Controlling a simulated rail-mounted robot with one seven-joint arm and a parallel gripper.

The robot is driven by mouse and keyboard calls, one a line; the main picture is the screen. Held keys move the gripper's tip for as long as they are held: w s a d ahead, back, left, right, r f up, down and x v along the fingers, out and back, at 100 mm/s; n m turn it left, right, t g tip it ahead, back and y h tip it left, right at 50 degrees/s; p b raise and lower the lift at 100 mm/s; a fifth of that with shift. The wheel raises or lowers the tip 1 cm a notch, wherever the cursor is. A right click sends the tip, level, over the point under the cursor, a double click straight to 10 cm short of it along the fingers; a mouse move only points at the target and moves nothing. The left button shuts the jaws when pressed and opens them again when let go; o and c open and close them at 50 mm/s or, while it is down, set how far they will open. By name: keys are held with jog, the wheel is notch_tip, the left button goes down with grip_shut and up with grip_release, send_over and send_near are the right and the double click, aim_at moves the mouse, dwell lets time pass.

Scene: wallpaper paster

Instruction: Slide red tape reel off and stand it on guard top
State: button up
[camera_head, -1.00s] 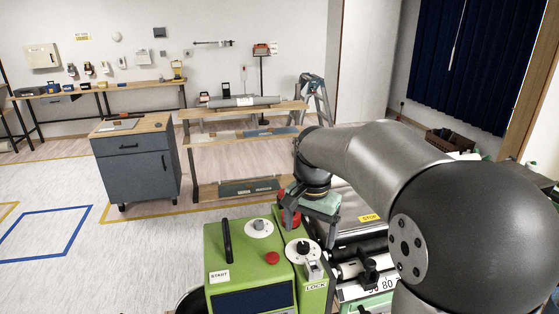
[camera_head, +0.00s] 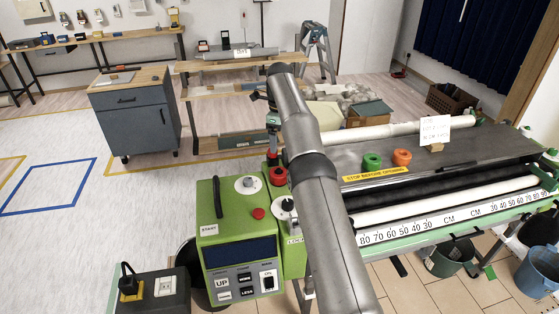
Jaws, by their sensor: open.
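The red tape reel (camera_head: 278,176) sits at the back right of the green control box (camera_head: 236,208), low and left of the guard. My forearm covers part of the space just right of it. My gripper (camera_head: 272,140) shows only in part, left of my arm and above the red reel. It is open and apart from the reel as far as I can see, though its fingertips are unclear. The dark flat guard top (camera_head: 455,150) carries a green reel (camera_head: 372,160) and an orange reel (camera_head: 402,158), side by side near its left part.
The guard's right part looks clear. White rollers and a scale (camera_head: 460,215) lie in front. A round knob (camera_head: 247,184) stands on the control box.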

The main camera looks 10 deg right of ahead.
aim_at(280, 170)
notch_tip(280, 170, down, 16)
jog(key=shift+r+b, duration=0.1)
jog(key=shift+b, duration=0.5)
jog(key=c, duration=1.2)
jog(key=shift+r, duration=0.15)
jog(key=shift+r+p, duration=2.25)
jog(key=shift+r, duration=1)
